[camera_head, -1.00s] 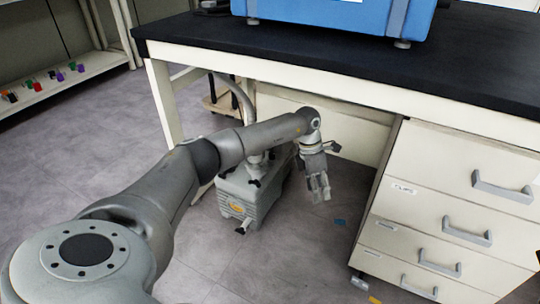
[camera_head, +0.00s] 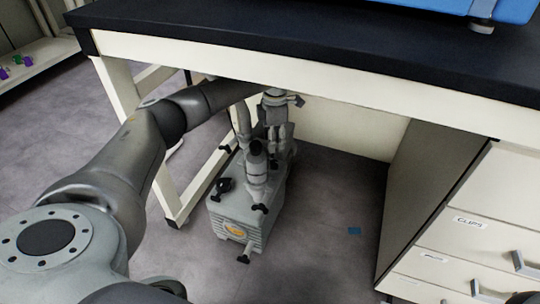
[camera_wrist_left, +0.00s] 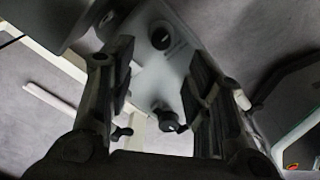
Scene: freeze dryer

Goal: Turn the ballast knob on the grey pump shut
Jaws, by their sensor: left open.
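The grey pump (camera_head: 236,208) stands on the floor under the bench. Its top carries a dark-capped upright fitting (camera_head: 256,165), and small black knobs show at its left side (camera_head: 223,186) and front right (camera_head: 261,208). I cannot tell for sure which is the ballast knob. My left gripper (camera_head: 281,150) points down over the pump's rear, behind the fitting. In the left wrist view its fingers (camera_wrist_left: 160,72) are open and apart, with the pale pump body (camera_wrist_left: 163,75) and a black knob (camera_wrist_left: 167,120) seen between them. My right gripper is out of view.
The dark bench top (camera_head: 300,52) and its pale front rail lie above my left forearm. A bench leg (camera_head: 150,165) stands left of the pump. A drawer cabinet (camera_head: 450,225) is at right. Floor between pump and cabinet is free except for a small blue piece (camera_head: 354,231).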

